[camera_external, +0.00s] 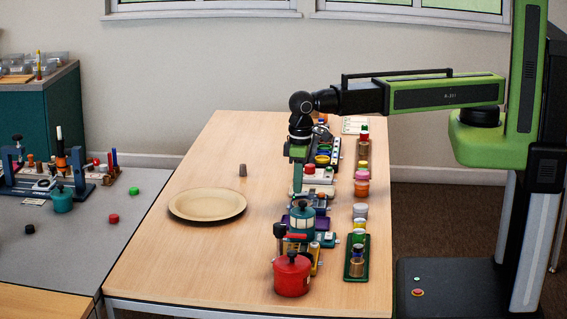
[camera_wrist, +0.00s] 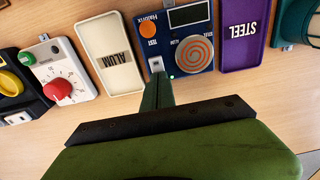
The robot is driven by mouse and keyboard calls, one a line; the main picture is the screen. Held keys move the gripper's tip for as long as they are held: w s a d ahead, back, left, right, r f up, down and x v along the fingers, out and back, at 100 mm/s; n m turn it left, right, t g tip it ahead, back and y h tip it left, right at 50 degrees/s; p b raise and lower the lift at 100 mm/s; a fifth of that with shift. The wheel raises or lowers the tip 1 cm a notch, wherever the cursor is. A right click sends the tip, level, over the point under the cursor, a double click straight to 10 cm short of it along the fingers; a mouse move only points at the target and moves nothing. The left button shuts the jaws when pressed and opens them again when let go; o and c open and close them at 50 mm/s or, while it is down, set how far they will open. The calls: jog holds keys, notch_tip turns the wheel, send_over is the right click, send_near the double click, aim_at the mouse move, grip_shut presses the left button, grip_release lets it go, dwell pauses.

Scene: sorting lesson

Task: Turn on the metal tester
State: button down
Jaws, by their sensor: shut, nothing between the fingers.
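The metal tester (camera_wrist: 205,42) is a blue box at the top middle of the wrist view. It has an orange TEST button (camera_wrist: 148,28), a dark display (camera_wrist: 188,15), a coiled copper-coloured pad (camera_wrist: 194,53) and a small white switch (camera_wrist: 156,64). A small green light (camera_wrist: 172,76) shows beside the switch and looks lit. My gripper (camera_wrist: 157,80) is shut and empty, its tip at the tester's near edge by the switch. I cannot tell whether it touches the switch. In the external view my gripper (camera_external: 297,188) points straight down over the row of devices.
A cream ALUM tray (camera_wrist: 108,52) and a purple STEEL tray (camera_wrist: 243,32) flank the tester. A white device with a red knob (camera_wrist: 57,89) sits left. In the external view a red pot (camera_external: 292,276) and teal pot stand nearer; a plate (camera_external: 207,204) lies on clearer table at left.

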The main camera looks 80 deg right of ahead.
aim_at(304, 192)
jog(key=shift+s+d+f, duration=0.15)
jog(key=shift+s+f, duration=0.1)
jog(key=shift+s, duration=0.7)
notch_tip(304, 192, up, 15)
jog(key=p, duration=1.5)
jog(key=shift+w+f, duration=0.15)
jog(key=shift+f, duration=0.05)
jog(key=shift+t, duration=0.3)
